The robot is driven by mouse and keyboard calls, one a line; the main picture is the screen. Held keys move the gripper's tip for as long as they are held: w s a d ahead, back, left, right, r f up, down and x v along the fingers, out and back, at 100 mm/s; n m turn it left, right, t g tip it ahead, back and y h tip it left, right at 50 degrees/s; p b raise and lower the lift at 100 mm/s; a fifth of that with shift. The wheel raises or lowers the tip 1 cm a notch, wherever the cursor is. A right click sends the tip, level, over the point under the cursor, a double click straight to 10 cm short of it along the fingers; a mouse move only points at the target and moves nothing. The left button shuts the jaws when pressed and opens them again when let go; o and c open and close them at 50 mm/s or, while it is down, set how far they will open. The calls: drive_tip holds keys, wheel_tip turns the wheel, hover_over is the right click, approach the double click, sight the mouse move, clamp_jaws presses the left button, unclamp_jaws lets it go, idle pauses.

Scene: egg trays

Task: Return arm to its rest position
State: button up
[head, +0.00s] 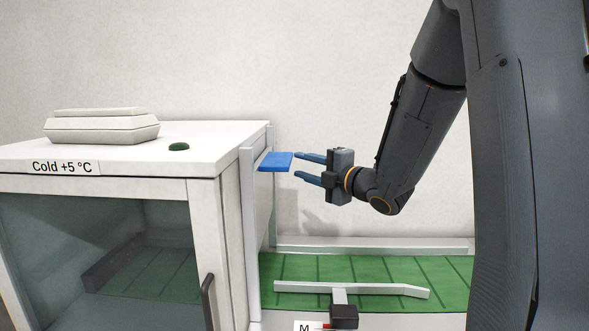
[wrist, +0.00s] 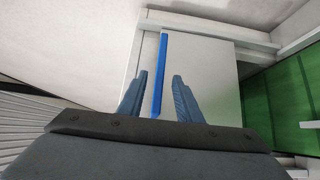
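My gripper (head: 297,165) is in mid-air to the right of the white cold cabinet, its two blue-grey fingers pointing left. The fingers are spread with nothing clasped. A flat blue plate (head: 275,162) sticks out from the cabinet's right side, just left of the fingertips in the head view. In the wrist view the gripper (wrist: 161,74) shows its two fingers apart, and the blue plate (wrist: 161,75) appears edge-on as a thin strip in line with the gap. Neither finger visibly touches it. The arm is bent, reaching down and left.
The white cabinet (head: 225,150), labelled "Cold +5 °C", carries a closed pale carton (head: 100,130) and a dark green round object (head: 179,147). Below my gripper lies a green belt (head: 375,270) with a grey guide bar (head: 350,288) over it. The air behind the gripper is clear.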

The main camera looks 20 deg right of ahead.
drive_tip(key=shift+s+d, duration=0.15)
drive_tip(key=shift+s, duration=0.2)
drive_tip(key=s+d+f+m+g+h, duration=0.1)
drive_tip(key=s+f+m+g+h, duration=0.25)
drive_tip(key=f+m, duration=0.45)
drive_tip(key=s+d+f+m+g+h, duration=0.1)
drive_tip(key=s+f+m+g+h, duration=0.2)
drive_tip(key=s+f+m+h, duration=0.35)
drive_tip(key=s+a+f+m+g+y, duration=0.1)
drive_tip(key=s+f+m+g, duration=0.3)
drive_tip(key=s, duration=0.5)
drive_tip(key=s+a+f+m+g, duration=0.4)
drive_tip(key=s+f, duration=0.3)
drive_tip(key=s, duration=0.3)
drive_tip(key=shift+s+m+y, duration=0.2)
drive_tip(key=shift+m+y, duration=0.2)
drive_tip(key=shift+m, duration=0.05)
